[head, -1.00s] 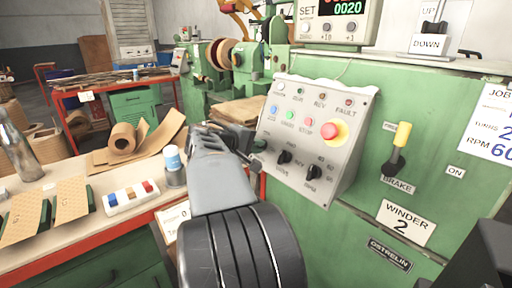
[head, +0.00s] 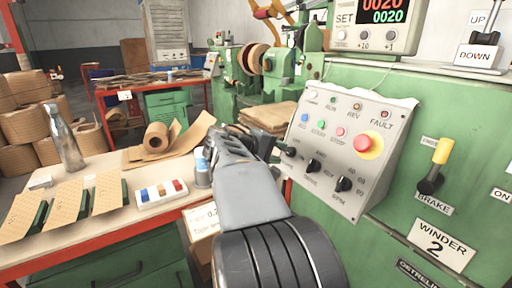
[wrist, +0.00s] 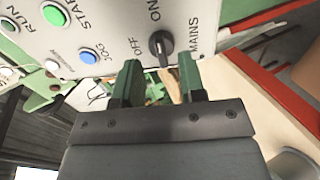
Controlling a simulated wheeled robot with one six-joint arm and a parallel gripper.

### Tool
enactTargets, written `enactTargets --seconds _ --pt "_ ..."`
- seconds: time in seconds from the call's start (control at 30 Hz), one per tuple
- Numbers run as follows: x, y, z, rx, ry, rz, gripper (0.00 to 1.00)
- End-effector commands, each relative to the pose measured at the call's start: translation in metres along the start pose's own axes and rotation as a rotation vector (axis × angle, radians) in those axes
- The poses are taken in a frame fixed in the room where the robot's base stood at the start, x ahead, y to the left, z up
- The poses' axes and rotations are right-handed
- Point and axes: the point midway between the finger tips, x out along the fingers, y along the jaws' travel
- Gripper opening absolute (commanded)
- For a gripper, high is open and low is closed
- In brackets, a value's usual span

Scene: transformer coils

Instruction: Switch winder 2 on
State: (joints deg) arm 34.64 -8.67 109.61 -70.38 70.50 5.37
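The winder 2 control panel (head: 345,150) is a grey sloped box on the green machine, with push buttons, a red mushroom button on yellow (head: 368,145) and black rotary knobs. In the wrist view the mains knob (wrist: 161,46) is black, between the labels OFF, ON and MAINS; I cannot surely tell which label it points to. My gripper (wrist: 160,78) has two green fingers, apart and empty. The knob shows just beyond the gap between them, not gripped. In the head view my gripper (head: 274,146) is at the panel's left edge, beside the mains knob (head: 290,152).
A yellow-handled brake lever (head: 437,162) and the WINDER 2 label (head: 441,245) are right of the panel. A display box (head: 375,25) stands above. A red-edged workbench (head: 120,215) with a bottle (head: 64,138) and coil parts lies left.

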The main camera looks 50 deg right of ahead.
Motion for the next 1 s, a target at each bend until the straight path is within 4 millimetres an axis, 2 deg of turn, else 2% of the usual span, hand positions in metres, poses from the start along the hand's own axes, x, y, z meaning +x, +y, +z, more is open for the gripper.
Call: enactTargets --seconds 0.03,0.2,0.5,0.7,1.0 --pt "-0.013 0.002 -0.002 -0.001 0.007 0.0 0.37" --pt "-0.049 0.002 -0.001 -0.001 0.006 -0.001 0.37" --pt "-0.092 0.001 0.0 0.0 0.001 -0.001 0.37" --pt "-0.103 0.0 0.0 0.0 0.0 -0.001 0.37" --pt "-0.104 0.0 0.0 0.0 -0.001 -0.001 0.37"
